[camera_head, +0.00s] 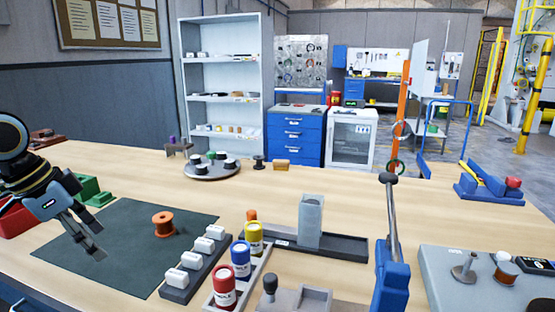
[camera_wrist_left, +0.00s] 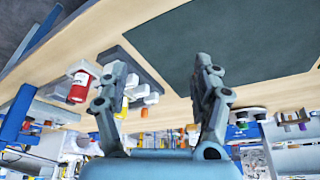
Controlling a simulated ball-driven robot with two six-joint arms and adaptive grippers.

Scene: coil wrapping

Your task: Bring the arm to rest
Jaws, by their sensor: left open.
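My left gripper (camera_head: 97,240) hangs from the left over the left part of the dark green mat (camera_head: 120,265), above the table. Its two fingers are apart with nothing between them. In the left wrist view the open left gripper (camera_wrist_left: 160,65) shows the mat (camera_wrist_left: 250,40) and bare wood beyond its fingers. An orange-brown spool (camera_head: 163,224) stands upright on the mat, to the right of the gripper and apart from it. My right gripper is not in view.
A dark rack with white blocks (camera_head: 190,268) and a tray with red, blue and yellow cans (camera_head: 241,258) stand right of the mat. A green block (camera_head: 92,192) and a red bin (camera_head: 15,222) are close to the left arm. A blue lever tool (camera_head: 393,275) stands at the front right.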

